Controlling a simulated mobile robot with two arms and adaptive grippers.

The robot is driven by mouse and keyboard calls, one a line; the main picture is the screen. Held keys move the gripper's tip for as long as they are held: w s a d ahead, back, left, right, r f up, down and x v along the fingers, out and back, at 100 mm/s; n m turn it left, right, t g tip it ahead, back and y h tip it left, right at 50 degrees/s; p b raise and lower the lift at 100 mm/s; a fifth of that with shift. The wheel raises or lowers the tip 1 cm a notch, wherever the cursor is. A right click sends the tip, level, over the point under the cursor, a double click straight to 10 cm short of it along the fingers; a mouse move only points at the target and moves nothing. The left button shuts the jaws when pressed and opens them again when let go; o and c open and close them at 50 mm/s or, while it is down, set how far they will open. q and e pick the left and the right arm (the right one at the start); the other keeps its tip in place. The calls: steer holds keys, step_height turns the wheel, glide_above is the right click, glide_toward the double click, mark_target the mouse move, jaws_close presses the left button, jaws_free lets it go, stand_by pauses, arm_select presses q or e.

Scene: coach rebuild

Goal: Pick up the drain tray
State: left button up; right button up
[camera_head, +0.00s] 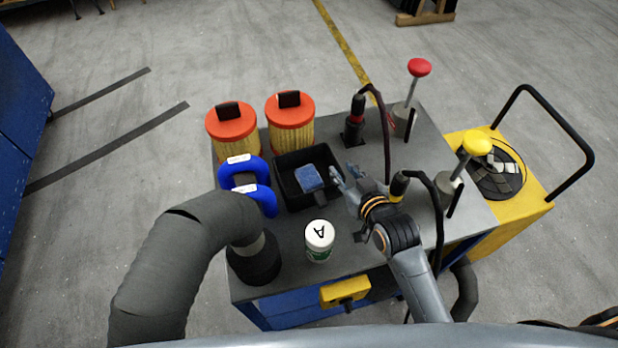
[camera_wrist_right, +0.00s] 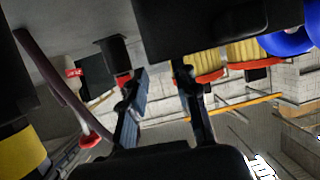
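The drain tray looks to be the black open tray (camera_head: 283,196) at the middle of the cart top. A blue block (camera_head: 309,178) like a sponge lies in it. My right gripper (camera_head: 343,176) is at the tray's right side, close to its right wall. In the wrist view its two fingers (camera_wrist_right: 160,85) stand apart with nothing seen held between them. A black shape at the top of that view (camera_wrist_right: 205,22) is likely the tray. Whether a finger touches the tray wall, I cannot tell. My left gripper is not in view.
Two orange-capped filters (camera_head: 290,110) stand behind the tray. Blue handles (camera_head: 245,172) are left of it, a white-lidded jar (camera_head: 319,238) in front. A thick grey hose (camera_head: 180,260) ends front left. Red (camera_head: 419,67) and yellow (camera_head: 477,143) knobbed levers and cables stand right.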

mark_target(337, 162)
steer(key=shift+w+a+f, duration=0.1)
steer(key=shift+w+f, duration=0.05)
steer(key=shift+w, duration=0.2)
steer(key=shift+w+a+f+p, duration=0.1)
steer(key=shift+w+f+p, duration=0.2)
steer(key=shift+w, duration=0.35)
steer(key=x, duration=0.3)
steer(key=shift+f, duration=0.2)
steer(key=shift+w+f, duration=0.15)
steer(key=shift+w, duration=0.05)
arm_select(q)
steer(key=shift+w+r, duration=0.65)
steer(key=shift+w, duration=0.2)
arm_select(e)
jaws_close()
